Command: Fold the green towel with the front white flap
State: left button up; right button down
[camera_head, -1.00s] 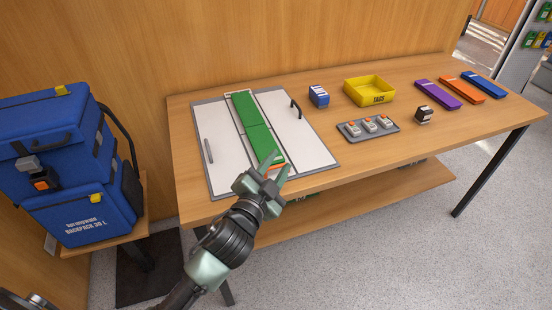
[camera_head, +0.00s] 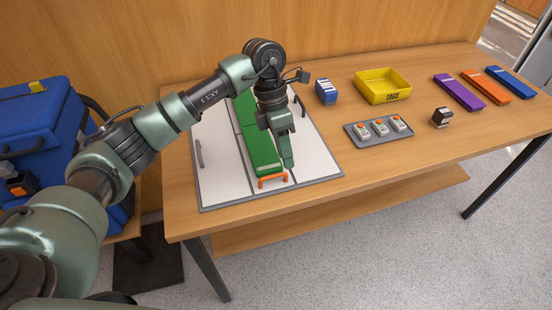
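The green towel (camera_head: 258,150) lies as a long, narrow strip down the middle of a white folding board (camera_head: 216,168) with grey edges. My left arm hides part of its far half. An orange handle (camera_head: 272,181) stands at the towel's near end, by the board's front edge, with a little white of the front flap showing there. My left gripper (camera_head: 288,165) points down just right of the towel's near end, close to the orange handle. Its fingers are seen edge-on, so their gap is hidden, and I cannot tell whether they touch anything. My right gripper is out of view.
Dark handles sit on the side flaps. To the right are a blue box (camera_head: 326,91), a yellow bin (camera_head: 383,86), a grey tray (camera_head: 362,138) with white items, a small dark block (camera_head: 441,117) and purple, orange and blue strips. A blue backpack (camera_head: 40,130) stands left.

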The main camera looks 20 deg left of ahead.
aim_at(272, 169)
pick_arm(q)
jog(key=shift+y, duration=0.9)
jog(key=a+f, duration=0.1)
jog(key=f, duration=0.1)
jog(key=a+f+p, duration=0.1)
jog(key=f, duration=0.1)
jog(key=a+f+p, duration=0.1)
jog(key=f, duration=0.1)
jog(key=shift+s+f, duration=0.25)
jog(key=shift+s, duration=0.15)
grip_shut()
dwell(0.4)
